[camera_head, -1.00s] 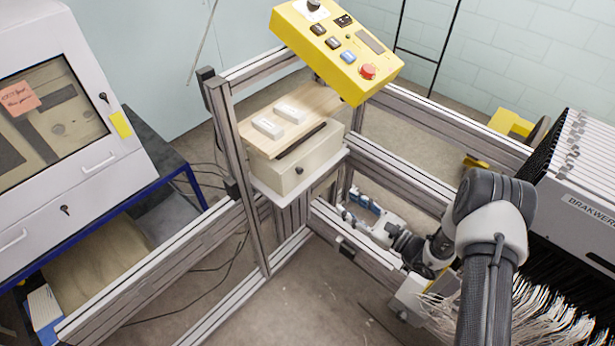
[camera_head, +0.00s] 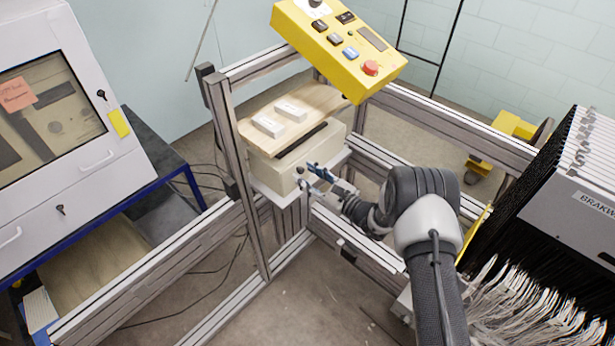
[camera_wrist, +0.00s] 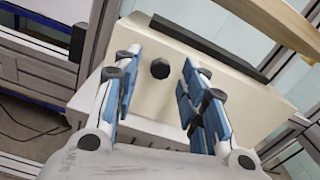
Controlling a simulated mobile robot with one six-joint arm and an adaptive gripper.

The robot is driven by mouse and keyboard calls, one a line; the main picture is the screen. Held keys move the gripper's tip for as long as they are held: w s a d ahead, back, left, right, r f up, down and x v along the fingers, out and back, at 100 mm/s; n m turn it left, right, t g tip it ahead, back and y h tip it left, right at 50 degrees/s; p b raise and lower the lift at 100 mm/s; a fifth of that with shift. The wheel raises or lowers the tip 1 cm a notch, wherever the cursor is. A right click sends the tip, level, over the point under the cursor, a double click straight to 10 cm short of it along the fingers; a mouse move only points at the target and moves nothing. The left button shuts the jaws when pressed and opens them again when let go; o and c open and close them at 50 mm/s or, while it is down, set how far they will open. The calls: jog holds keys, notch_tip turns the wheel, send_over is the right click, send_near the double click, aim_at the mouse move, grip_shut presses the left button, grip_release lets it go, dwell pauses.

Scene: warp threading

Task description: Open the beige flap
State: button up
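The beige flap (camera_head: 278,183) is the front of a beige box on a white shelf in the metal frame. It appears closed. It fills the middle of the wrist view (camera_wrist: 220,105), with a round black knob (camera_wrist: 160,68) on it. My gripper (camera_head: 311,176) is in front of the flap's right part, close to the knob. In the wrist view my gripper (camera_wrist: 158,88) is open, its blue finger pads on either side of the knob's line. The knob shows between and beyond the fingertips. Whether the fingers touch the flap I cannot tell.
Metal frame posts (camera_head: 232,165) stand at the left. A white cabinet (camera_head: 60,120) is far left, and a thread-filled machine (camera_head: 570,200) is at right.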

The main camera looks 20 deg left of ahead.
jog(key=shift+w+a, duration=0.1)
jog(key=shift+a, duration=0.1)
grip_shut()
dwell(0.5)
